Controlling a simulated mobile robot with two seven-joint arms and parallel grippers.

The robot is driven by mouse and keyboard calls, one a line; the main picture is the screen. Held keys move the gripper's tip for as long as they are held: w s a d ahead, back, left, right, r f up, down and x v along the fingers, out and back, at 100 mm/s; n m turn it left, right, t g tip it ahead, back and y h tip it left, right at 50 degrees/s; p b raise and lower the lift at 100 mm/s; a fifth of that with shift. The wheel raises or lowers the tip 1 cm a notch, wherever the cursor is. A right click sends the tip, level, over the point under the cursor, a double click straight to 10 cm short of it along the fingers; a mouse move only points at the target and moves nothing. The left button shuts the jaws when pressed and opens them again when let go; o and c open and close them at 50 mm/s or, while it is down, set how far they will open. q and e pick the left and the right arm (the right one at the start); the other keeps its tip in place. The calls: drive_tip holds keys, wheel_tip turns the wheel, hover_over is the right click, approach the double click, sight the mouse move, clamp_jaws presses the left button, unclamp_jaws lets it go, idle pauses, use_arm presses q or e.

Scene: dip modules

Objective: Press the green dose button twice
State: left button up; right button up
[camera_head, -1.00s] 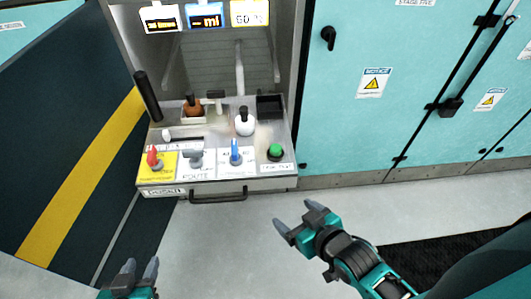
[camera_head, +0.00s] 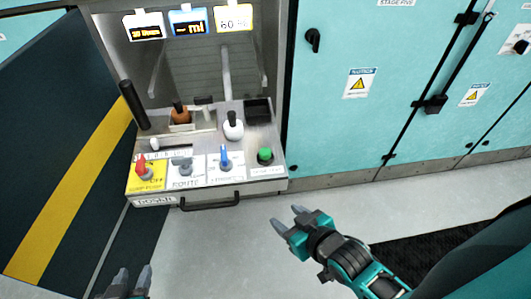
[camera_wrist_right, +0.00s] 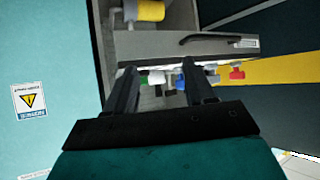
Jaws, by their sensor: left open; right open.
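The green dose button (camera_head: 265,155) sits at the right front of a grey control panel (camera_head: 253,178) in the head view, in a dark collar. In the right wrist view the panel (camera_wrist_right: 150,44) appears inverted, with a bit of green button (camera_wrist_right: 144,80) beside a finger. My right gripper (camera_head: 286,219) is open and empty, below and slightly right of the button, apart from the panel. It also shows open in the right wrist view (camera_wrist_right: 163,82). My left gripper (camera_head: 133,279) is open and empty at the bottom left edge, partly cut off.
The panel also carries a red knob (camera_head: 142,168), a grey knob (camera_head: 183,165), a blue lever (camera_head: 225,158), a white knob (camera_head: 233,127) and a black upright handle (camera_head: 133,104). A drawer handle (camera_head: 211,203) juts from its front. Turquoise cabinets (camera_head: 370,130) stand at right.

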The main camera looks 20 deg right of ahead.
clamp_jaws()
idle(1.2)
